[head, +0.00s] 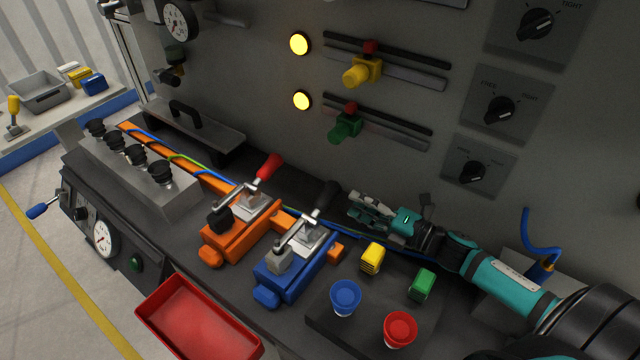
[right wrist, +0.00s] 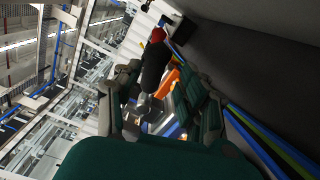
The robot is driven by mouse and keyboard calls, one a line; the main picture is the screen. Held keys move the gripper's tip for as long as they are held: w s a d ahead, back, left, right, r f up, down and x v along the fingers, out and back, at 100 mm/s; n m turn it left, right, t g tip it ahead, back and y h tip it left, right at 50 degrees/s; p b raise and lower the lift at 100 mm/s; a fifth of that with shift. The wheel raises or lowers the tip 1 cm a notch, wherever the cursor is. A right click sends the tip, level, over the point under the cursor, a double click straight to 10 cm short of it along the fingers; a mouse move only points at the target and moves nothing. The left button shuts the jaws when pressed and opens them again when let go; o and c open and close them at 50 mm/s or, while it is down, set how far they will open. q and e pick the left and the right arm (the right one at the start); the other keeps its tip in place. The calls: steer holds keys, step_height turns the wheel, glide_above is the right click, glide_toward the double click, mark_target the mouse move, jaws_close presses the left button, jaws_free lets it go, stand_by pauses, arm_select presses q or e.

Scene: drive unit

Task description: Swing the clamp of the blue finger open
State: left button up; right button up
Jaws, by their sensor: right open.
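The blue finger (head: 290,280) is a blue block on the dark bench, right of the orange finger (head: 235,240). Its metal toggle clamp (head: 310,238) has a black handle (head: 327,196) tilted up and to the right. The clamp's grey pad end (head: 281,260) lies low over the block's front. My right gripper (head: 357,208) is open and empty, just right of the black handle. In the right wrist view, the black handle (right wrist: 154,66) shows beyond and between the spread fingers (right wrist: 165,105). I cannot tell whether they touch it. My left gripper is not in view.
The orange finger's clamp has a red handle (head: 268,168). Yellow (head: 373,257) and green (head: 423,284) blocks and blue (head: 345,297) and red (head: 399,328) cups stand right of the blue finger. A red tray (head: 165,332) is in front. The grey panel (head: 400,165) rises behind.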

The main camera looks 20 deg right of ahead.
mark_target(324, 201)
steer(key=p+x, duration=0.2)
steer(key=x, duration=0.9)
steer(key=shift+a, duration=0.15)
steer(key=shift+s+r, duration=0.1)
steer(key=shift+r, duration=0.05)
jaws_close()
